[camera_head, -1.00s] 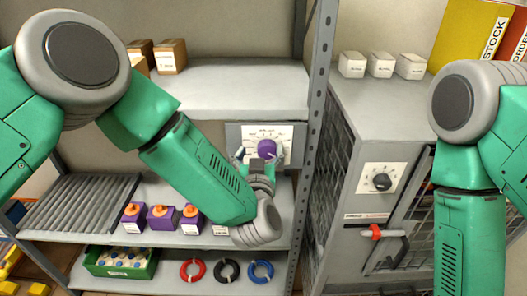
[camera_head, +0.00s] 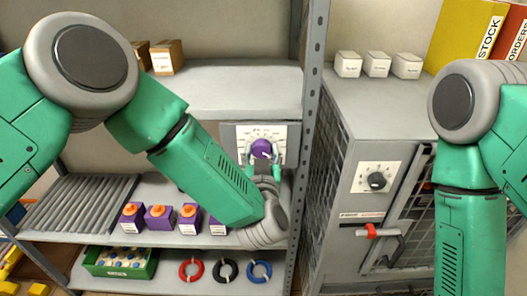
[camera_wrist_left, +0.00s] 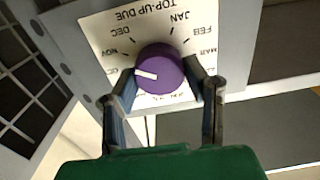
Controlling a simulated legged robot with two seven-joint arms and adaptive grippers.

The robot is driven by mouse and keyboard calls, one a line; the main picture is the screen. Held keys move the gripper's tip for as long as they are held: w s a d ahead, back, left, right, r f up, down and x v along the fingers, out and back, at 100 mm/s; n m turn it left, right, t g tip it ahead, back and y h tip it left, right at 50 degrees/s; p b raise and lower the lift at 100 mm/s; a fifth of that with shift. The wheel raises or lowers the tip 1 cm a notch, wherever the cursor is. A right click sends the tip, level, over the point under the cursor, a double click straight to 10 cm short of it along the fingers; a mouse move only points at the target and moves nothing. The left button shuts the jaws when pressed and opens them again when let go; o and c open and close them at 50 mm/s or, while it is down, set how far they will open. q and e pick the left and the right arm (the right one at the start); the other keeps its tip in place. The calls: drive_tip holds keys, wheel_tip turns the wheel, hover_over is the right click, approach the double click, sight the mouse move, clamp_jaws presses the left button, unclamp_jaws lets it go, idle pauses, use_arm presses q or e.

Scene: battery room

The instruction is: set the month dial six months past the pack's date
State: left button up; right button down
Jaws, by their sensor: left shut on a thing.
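The month dial is a purple round knob (camera_head: 261,147) on a white plate marked TOP-UP DUE (camera_wrist_left: 100,25), with month names around it. My left gripper (camera_head: 263,155) is at the knob, one finger on each side, shut on it. In the left wrist view the knob (camera_wrist_left: 160,66) has a white pointer aimed left, toward a partly hidden label below NOV. DEC, JAN, FEB and MAR are readable; the lower labels are mostly hidden by the fingers and knob. Purple packs with orange caps (camera_head: 158,217) stand on the shelf below; their white labels are too small to read.
A second, black dial (camera_head: 376,181) is on the grey cabinet at right, above a red-marked handle (camera_head: 372,231). A shelf post (camera_head: 309,150) stands just right of the dial. A green tray (camera_head: 120,271) and coloured rings (camera_head: 227,270) are on the lowest shelf.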

use_arm(q)
drive_tip(key=shift+d+r, duration=0.1)
drive_tip(key=shift+d, duration=0.2)
drive_tip(key=shift+w+a, duration=0.1)
drive_tip(key=shift+a, duration=0.3)
use_arm(e)
drive_tip(key=shift+a, duration=0.3)
use_arm(q)
drive_tip(key=shift+d, duration=0.2)
use_arm(e)
drive_tip(key=shift+d+f, duration=0.1)
drive_tip(key=shift+d, duration=0.1)
use_arm(q)
drive_tip(key=shift+n, duration=0.4)
drive_tip(key=n+b, duration=0.1)
drive_tip(key=n, duration=0.1)
drive_tip(key=shift+a+n, duration=0.2)
drive_tip(key=shift+n, duration=0.2)
drive_tip(key=n+b, duration=0.2)
drive_tip(key=n, duration=0.1)
drive_tip(key=shift+f, duration=0.2)
drive_tip(key=shift+n+b, duration=0.75)
drive_tip(key=shift+n, duration=1.15)
use_arm(e)
drive_tip(key=shift+f, duration=2.15)
